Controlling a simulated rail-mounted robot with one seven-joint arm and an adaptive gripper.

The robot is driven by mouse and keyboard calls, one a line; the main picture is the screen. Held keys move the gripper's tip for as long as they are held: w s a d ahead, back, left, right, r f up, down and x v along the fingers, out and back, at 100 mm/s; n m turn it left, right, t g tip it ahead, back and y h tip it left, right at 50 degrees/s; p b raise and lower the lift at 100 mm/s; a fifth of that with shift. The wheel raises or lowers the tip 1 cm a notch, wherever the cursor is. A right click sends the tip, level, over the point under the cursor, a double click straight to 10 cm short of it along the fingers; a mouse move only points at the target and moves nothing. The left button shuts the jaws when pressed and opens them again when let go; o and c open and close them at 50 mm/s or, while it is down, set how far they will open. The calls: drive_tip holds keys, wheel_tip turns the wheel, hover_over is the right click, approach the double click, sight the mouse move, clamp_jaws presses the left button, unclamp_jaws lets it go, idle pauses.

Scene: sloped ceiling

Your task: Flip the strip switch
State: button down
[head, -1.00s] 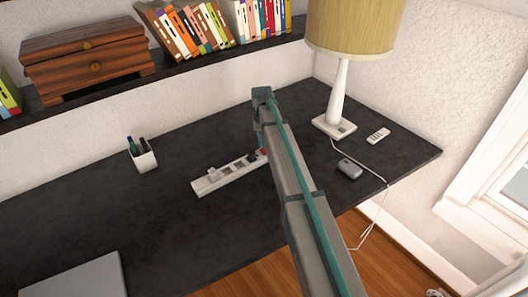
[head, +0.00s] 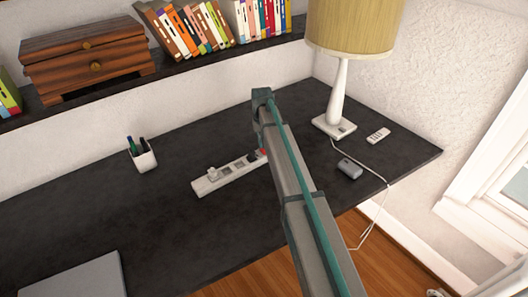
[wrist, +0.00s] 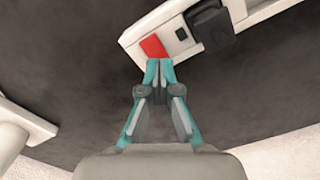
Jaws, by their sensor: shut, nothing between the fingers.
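A white power strip (head: 222,176) lies on the dark desk, left of my arm in the head view. Its red switch (head: 264,151) shows as a small patch beside my arm. In the wrist view the strip (wrist: 138,36) crosses the top, with the red switch (wrist: 153,47) near its end and a black plug (wrist: 208,25) beside it. My gripper (wrist: 159,62) is shut and empty. Its fingertips appear just below the red switch in that view; I cannot tell whether they touch it. In the head view my arm hides the fingers and the strip's right end.
A lamp (head: 340,95), a grey mouse (head: 349,168) and a small remote (head: 378,135) stand or lie right of my arm. A pen cup (head: 144,158) and a grey laptop-like slab (head: 75,278) are left. The desk (head: 160,215) is clear between them.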

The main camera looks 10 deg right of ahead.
drive_tip(key=shift+f+b, duration=0.35)
drive_tip(key=shift+f, duration=0.6)
idle(0.5)
drive_tip(key=shift+r+p, duration=1.85)
drive_tip(key=shift+r, duration=1.65)
drive_tip(key=shift+s, duration=0.1)
